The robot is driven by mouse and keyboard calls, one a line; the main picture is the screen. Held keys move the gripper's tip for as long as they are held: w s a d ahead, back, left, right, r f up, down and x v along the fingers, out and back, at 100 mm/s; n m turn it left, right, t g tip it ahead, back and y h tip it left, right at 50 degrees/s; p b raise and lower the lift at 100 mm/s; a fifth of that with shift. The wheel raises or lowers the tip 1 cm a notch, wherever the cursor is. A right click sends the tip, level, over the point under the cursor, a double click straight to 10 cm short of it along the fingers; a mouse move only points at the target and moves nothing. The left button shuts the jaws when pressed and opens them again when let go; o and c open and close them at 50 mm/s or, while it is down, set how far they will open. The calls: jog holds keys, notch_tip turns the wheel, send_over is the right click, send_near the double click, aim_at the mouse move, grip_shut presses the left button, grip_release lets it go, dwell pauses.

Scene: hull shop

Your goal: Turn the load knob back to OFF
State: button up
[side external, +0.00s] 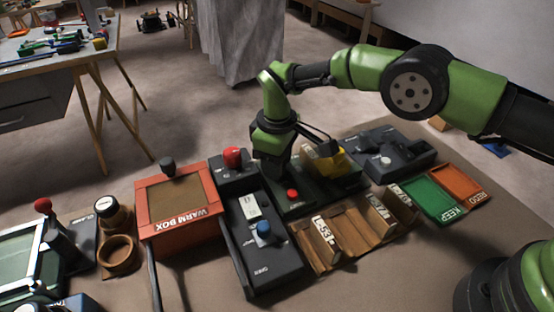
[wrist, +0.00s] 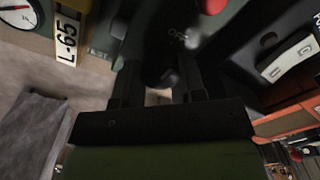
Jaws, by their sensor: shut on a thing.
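My gripper (side external: 275,172) points down at the back left corner of a dark green machine (side external: 318,197) in the side view, and it hides what lies under it there. In the wrist view my gripper (wrist: 160,95) is shut on a dark round knob (wrist: 158,70), which seems to be the load knob. The knob is in shadow, and I cannot make out its pointer. Small pale lettering (wrist: 178,36), seemingly OFF, is on the panel just beyond it. A red button (side external: 292,194) sits on the machine in front of my gripper.
Behind the red button is a yellow part (side external: 329,162) with a tan block. A wooden rack (side external: 345,232) with labelled blocks stands in front. Green (side external: 432,198) and orange (side external: 462,183) trays lie right.

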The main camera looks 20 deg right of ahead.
jog(key=shift+n, duration=0.4)
jog(key=o, duration=0.9)
notch_tip(320, 180, up, 10)
dwell(0.5)
